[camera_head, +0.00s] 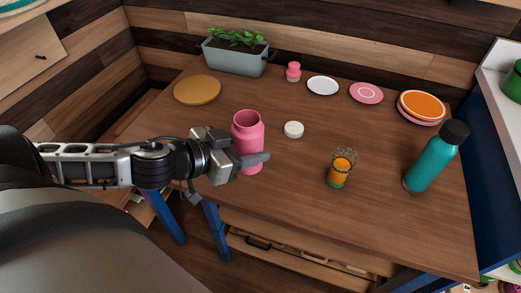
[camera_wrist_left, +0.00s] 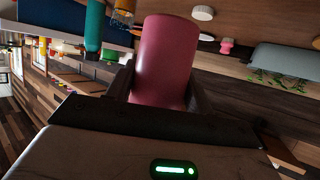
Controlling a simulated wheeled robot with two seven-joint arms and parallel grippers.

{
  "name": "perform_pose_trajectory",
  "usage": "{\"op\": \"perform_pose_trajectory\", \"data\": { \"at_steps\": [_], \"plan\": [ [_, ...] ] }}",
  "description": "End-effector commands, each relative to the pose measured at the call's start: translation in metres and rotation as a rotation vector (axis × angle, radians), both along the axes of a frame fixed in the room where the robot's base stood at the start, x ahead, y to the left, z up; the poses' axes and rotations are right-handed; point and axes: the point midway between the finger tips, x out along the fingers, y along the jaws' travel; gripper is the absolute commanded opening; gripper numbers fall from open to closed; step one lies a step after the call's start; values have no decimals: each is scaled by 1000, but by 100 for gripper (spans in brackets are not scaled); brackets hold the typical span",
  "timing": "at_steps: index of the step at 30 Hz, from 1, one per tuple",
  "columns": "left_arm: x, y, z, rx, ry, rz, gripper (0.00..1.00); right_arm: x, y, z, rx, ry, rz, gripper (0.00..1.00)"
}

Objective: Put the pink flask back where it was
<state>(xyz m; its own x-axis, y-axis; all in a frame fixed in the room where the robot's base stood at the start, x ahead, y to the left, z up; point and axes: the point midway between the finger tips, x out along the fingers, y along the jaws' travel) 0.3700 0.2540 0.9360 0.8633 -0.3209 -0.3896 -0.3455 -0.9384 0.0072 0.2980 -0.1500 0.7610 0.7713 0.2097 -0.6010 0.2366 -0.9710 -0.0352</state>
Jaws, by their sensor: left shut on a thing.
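The pink flask (camera_head: 247,132) is upright in the jaws of my left gripper (camera_head: 252,162), at the front left part of the wooden table (camera_head: 290,201). In the left wrist view the pink flask (camera_wrist_left: 166,58) fills the space between the two dark fingers. I cannot tell whether its base touches the table. A round white lid (camera_head: 293,129) lies on the table just right of the flask; it also shows in the left wrist view (camera_wrist_left: 203,13). My right gripper does not show in either view.
An orange drink glass (camera_head: 340,170) and a teal bottle (camera_head: 430,165) stand to the right. At the back are a planter (camera_head: 238,59), a small pink shaker (camera_head: 293,71), a white plate (camera_head: 322,86), a pink plate (camera_head: 366,93) and stacked plates (camera_head: 422,106). A cork mat (camera_head: 197,90) lies back left.

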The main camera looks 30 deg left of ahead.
Motion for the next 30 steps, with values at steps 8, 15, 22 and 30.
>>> {"op": "perform_pose_trajectory", "data": {
  "at_steps": [8, 15, 22, 30],
  "plan": [
    [47, 18, -19, 3, -9, 4, 24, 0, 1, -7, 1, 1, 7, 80],
    [84, 32, -49, 0, -5, 8, 24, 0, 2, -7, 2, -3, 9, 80],
    [107, 41, -81, 1, -3, 5, 24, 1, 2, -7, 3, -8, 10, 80],
    [115, 44, -109, 0, 1, 4, 24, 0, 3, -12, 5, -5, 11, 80]
  ]
}}
